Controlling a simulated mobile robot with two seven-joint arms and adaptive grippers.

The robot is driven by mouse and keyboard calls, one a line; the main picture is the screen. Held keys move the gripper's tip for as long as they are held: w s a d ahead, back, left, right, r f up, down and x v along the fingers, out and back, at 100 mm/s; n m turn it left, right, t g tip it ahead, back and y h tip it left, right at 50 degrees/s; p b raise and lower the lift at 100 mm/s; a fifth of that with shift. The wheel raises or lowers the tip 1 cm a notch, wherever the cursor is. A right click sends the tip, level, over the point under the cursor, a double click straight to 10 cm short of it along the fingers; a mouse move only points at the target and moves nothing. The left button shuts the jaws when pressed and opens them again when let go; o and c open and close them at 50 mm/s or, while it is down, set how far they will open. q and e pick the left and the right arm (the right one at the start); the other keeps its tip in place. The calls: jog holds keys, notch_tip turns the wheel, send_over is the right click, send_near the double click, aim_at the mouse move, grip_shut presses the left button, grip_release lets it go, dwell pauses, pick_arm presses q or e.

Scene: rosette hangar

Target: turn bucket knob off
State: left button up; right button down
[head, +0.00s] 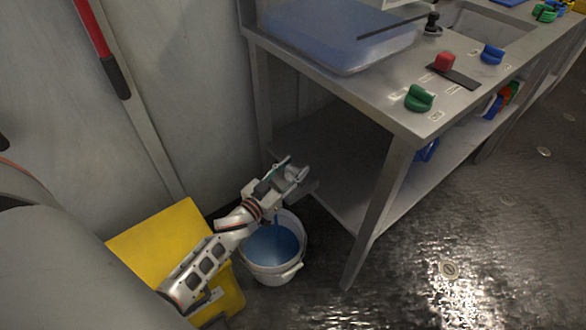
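My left gripper (291,168) reaches out above the white bucket, beside the near left corner of the bench's lower shelf. Its fingers look spread, with nothing clearly between them. The white bucket (290,274) stands on the floor under my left wrist and holds blue liquid. A green knob (420,98), a red knob (444,62) and a blue knob (492,54) sit on the bench top, well above and right of the gripper. Small labels lie by them, too small to read, so I cannot tell which is the bucket knob. My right gripper is out of view.
The steel bench (385,110) has a front leg right of the bucket. A translucent blue tub (345,45) stands on its top. A yellow object (165,240) is left of the bucket, against the grey wall. Wet-looking floor is open at the right.

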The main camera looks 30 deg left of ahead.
pick_arm(q)
jog(key=c, duration=0.5)
jog(key=shift+o, duration=0.2)
jog(key=shift+w+r+m+h, duration=0.1)
jog(key=shift+r+m+h, duration=0.1)
jog(key=shift+m+h, duration=0.25)
jog(key=shift+h+p, duration=0.4)
jog(key=shift+h, duration=0.05)
jog(key=shift+f+m+g+h, duration=0.1)
jog(key=shift+m+g+h, duration=0.2)
jog(key=shift+m+h, duration=0.45)
jog(key=shift+f+m+h, duration=0.1)
jog(key=shift+m+h, duration=0.2)
jog(key=shift+h, duration=0.35)
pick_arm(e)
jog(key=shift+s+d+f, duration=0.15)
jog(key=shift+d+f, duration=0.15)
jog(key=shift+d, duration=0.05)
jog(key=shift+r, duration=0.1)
pick_arm(q)
jog(key=o, duration=1.1)
jog(key=shift+s, duration=0.2)
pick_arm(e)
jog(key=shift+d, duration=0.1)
